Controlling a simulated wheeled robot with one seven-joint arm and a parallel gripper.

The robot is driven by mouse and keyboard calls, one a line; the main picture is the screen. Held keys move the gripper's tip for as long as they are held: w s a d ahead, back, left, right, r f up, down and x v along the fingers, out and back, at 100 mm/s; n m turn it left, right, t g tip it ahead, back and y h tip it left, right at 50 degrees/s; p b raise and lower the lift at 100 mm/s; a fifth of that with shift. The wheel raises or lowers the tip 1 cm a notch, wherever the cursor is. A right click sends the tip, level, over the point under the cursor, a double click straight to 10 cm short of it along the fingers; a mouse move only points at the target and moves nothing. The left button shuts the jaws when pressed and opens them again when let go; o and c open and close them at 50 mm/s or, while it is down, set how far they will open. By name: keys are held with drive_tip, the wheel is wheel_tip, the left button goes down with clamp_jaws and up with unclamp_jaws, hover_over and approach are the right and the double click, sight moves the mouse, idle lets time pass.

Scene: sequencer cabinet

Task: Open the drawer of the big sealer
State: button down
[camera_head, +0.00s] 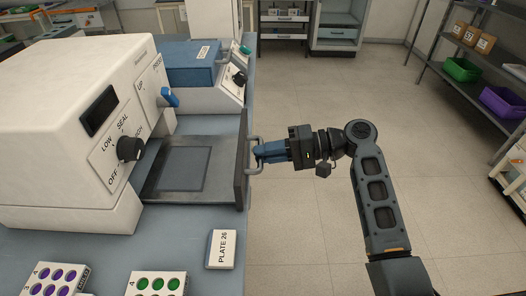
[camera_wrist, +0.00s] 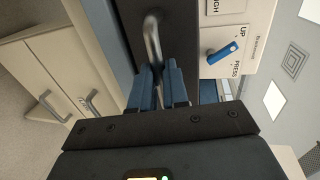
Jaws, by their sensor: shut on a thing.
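The big sealer (camera_head: 75,120) is a large cream machine at the left of the head view, with a black knob and a blue lever. Its dark drawer (camera_head: 155,190) is pulled out to the right over the bench, showing a flat bed with a square plate area. The drawer's upright front panel (camera_head: 241,165) carries a grey metal handle (camera_head: 250,170). My gripper (camera_head: 262,152) is at that handle with its blue fingers shut on it. In the wrist view the handle (camera_wrist: 152,42) runs between the blue fingers (camera_wrist: 160,85).
A smaller blue and white machine (camera_head: 195,65) stands behind the sealer. A box marked PLATE 26 (camera_head: 221,250) and tube racks (camera_head: 158,284) lie on the bench in front. Open floor (camera_head: 310,235) is to the right, with shelving (camera_head: 475,75) beyond.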

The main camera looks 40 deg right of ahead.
drive_tip(key=c, duration=1.1)
unclamp_jaws()
drive_tip(key=shift+b+v, duration=0.5)
drive_tip(key=shift+v, duration=3.4)
drive_tip(key=shift+f, duration=0.15)
